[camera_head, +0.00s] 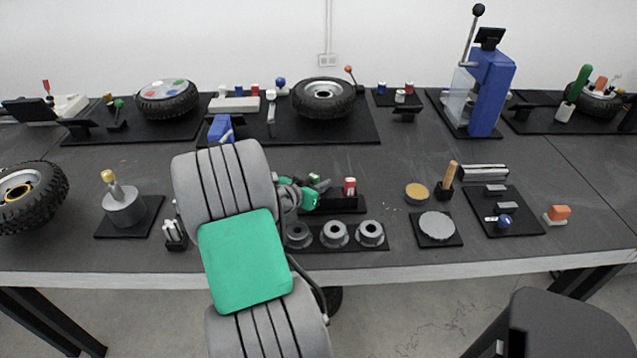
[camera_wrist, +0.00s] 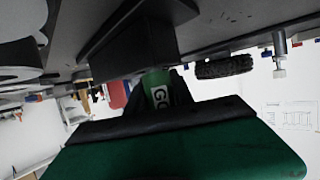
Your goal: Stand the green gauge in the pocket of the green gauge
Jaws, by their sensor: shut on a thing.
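The green gauge (camera_wrist: 157,88), with a white label lettered "GO", is between the dark fingers of my gripper (camera_wrist: 160,100) in the wrist view. My gripper is shut on it. Its far end meets the outline of a black block, the gauge rack (camera_wrist: 125,40); I cannot tell whether it is in a pocket or only close to it. In the head view my green gripper (camera_head: 318,190) is at the left end of the black rack (camera_head: 345,205), and my arm covers part of this area. A red gauge (camera_head: 350,187) stands upright at the rack's right. The green gauge's pocket is hidden.
Grey flanged rings (camera_head: 334,234) sit on a black plate just in front of the rack. A tan disc (camera_head: 417,193) and a wooden-handled tool (camera_head: 449,178) stand to the right. A tyre (camera_head: 323,97) is behind. The table is bare between the rack and the back row.

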